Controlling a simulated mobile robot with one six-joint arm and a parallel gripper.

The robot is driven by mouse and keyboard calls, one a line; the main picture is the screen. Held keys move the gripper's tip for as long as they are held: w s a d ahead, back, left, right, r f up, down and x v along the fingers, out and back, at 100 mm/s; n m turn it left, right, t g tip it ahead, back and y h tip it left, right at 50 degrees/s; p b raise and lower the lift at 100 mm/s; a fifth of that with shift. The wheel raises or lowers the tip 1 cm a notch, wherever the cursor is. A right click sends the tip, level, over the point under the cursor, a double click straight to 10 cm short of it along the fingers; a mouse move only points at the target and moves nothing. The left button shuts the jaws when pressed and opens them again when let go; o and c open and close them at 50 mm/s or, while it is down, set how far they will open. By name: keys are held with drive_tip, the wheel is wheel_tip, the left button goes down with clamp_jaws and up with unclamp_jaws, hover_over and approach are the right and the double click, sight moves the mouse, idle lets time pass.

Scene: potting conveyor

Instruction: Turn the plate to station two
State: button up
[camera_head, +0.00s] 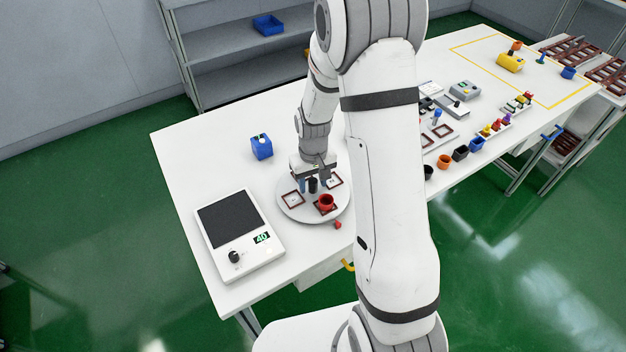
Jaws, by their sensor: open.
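The round plate (288,206) lies on the white table, left of my arm. It carries square brown-framed stations, one at the left (293,199) and one at the upper right (335,180). A red pot (326,202) stands on a third square at the front of the plate. My gripper (313,186) is open over the middle of the plate, with a dark upright post between or just behind its fingers. I cannot tell whether the fingers touch it. The numbers on the squares are too small to read. My arm hides the table just right of the plate.
A scale-like device (240,232) showing 40 stands at the left front. A blue box (261,147) sits behind the plate, and a small red piece (337,224) lies at its front edge. Several small pots, including a black one (459,153), line the table's right edge.

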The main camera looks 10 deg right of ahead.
clamp_jaws()
idle(0.5)
